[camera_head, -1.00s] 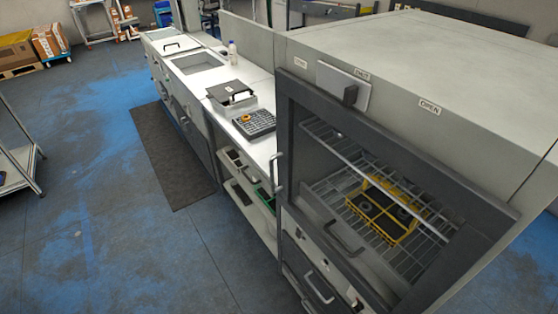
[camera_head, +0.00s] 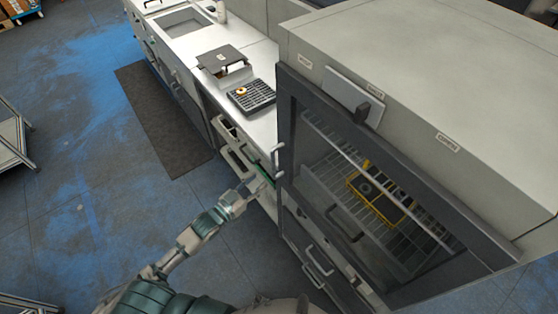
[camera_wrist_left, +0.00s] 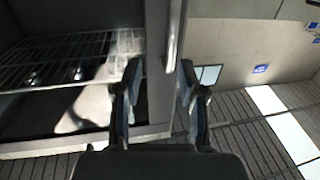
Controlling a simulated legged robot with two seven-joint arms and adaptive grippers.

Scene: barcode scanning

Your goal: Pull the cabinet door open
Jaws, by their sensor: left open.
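The cabinet (camera_head: 400,45) is a grey box with a dark-framed glass door (camera_head: 310,185), which appears shut. A vertical bar handle (camera_head: 279,160) is on the door's left edge. My left gripper (camera_head: 262,180) is just left of the handle, near its lower end. In the left wrist view my left gripper (camera_wrist_left: 158,78) is open, with one finger on each side of the door edge. The handle (camera_wrist_left: 173,35) shows between and beyond the fingertips, closer to the right finger. I cannot tell whether they touch. My right gripper is not in view.
Behind the glass, a yellow-edged tray (camera_head: 375,200) sits on a wire rack. Drawers (camera_head: 318,262) are below. A white counter (camera_head: 205,80) runs back to the left. The blue floor (camera_head: 80,190) at left is mostly clear.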

